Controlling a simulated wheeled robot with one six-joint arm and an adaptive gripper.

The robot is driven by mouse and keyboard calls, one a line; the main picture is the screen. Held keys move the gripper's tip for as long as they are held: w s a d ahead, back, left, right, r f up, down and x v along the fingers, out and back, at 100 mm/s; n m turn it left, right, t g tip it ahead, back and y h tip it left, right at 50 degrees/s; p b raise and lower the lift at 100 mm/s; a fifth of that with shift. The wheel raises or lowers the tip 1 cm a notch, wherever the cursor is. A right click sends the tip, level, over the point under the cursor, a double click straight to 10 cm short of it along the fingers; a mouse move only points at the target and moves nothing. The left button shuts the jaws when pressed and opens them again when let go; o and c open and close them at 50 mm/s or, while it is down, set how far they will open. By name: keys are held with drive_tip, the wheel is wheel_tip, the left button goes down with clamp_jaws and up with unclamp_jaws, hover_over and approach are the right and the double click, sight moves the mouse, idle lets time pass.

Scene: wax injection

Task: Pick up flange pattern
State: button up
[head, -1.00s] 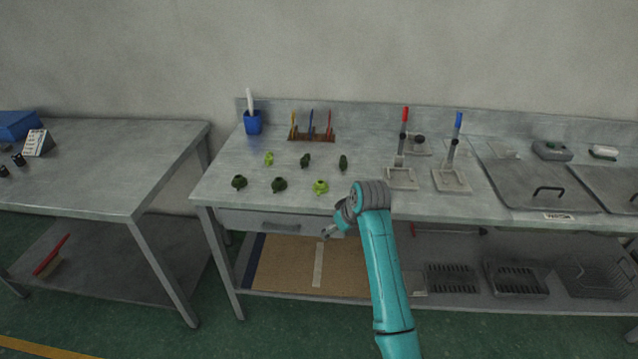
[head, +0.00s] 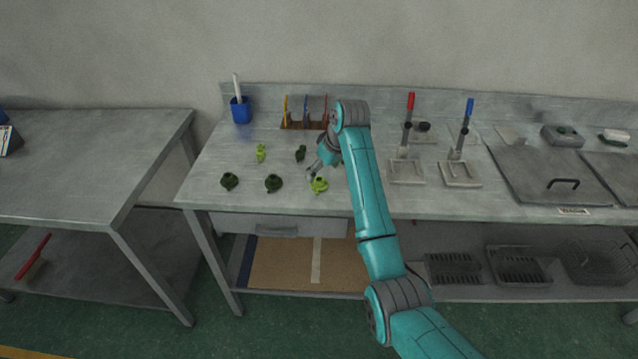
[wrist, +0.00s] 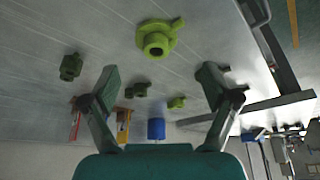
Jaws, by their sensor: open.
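Several small green wax patterns stand on the metal bench. A bright green round one with a raised collar and a side stub, which looks like a flange pattern (head: 319,185), is at the front right of the group. It also shows at the top middle of the wrist view (wrist: 157,38). My gripper (head: 314,167) is just behind and above it in the head view. In the wrist view my gripper (wrist: 158,75) is open, its two fingers wide apart with nothing between the tips. The pattern is beyond the tips, apart from them.
Dark green patterns (head: 229,181) (head: 273,183) (head: 300,153) and a smaller bright green one (head: 261,153) stand nearby. A blue cup (head: 241,111) and a tool rack (head: 290,125) are at the back. Two lever stands (head: 406,172) (head: 460,174) are to the right.

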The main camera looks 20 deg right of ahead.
sight(319, 179)
drive_tip(key=shift+d+x, duration=0.15)
drive_tip(key=shift+x, duration=1.2)
drive_tip(key=shift+d+x, duration=0.1)
drive_tip(key=shift+x, duration=1.3)
drive_tip(key=shift+w, duration=0.1)
drive_tip(key=c, duration=1.1)
